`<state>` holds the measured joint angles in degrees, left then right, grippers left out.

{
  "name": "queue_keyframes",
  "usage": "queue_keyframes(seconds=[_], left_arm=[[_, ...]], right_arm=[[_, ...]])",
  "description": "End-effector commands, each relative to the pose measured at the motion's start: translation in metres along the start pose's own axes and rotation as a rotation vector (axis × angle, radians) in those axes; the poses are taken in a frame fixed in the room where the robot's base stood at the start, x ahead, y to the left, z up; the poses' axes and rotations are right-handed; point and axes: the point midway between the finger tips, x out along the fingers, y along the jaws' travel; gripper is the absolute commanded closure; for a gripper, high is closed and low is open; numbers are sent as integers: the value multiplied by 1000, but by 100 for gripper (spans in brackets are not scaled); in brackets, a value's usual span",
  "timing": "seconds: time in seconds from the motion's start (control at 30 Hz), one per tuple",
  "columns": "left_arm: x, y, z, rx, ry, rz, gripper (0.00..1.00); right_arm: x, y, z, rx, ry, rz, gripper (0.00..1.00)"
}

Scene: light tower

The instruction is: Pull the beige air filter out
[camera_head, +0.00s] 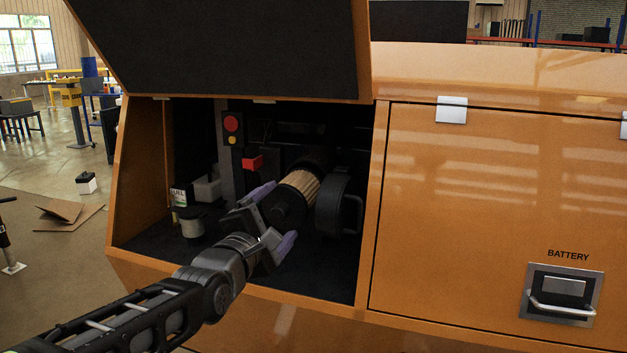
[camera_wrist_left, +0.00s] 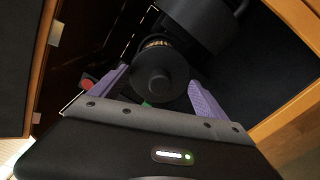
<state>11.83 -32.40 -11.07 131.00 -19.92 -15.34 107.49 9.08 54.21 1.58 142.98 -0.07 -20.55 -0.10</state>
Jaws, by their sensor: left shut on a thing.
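The beige air filter (camera_head: 299,187) has a pleated side and a dark round end cap. It lies on its side in the open compartment, its far end at the dark housing (camera_head: 318,158). My left gripper (camera_head: 281,214) reaches in from the left, its purple fingers on either side of the end cap, shut on the filter. In the left wrist view, the end cap of the filter (camera_wrist_left: 160,75) sits between the fingers and hides most of the pleats. My right gripper is not in view.
A round black cover with a handle (camera_head: 341,203) stands close right of the filter. A small canister (camera_head: 190,222) is at the left on the compartment floor. The raised dark door (camera_head: 230,45) is above. A closed orange battery panel (camera_head: 480,200) is at the right.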

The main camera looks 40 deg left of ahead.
Motion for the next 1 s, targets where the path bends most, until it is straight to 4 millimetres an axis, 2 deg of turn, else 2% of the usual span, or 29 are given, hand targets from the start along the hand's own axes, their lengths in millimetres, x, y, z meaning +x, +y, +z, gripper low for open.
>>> queue_keyframes(seconds=[0.5,1.0], left_arm=[[-22,2,0,-1,-1,5,63],[-23,2,0,-1,-1,4,63]], right_arm=[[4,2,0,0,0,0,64],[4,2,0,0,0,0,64]])
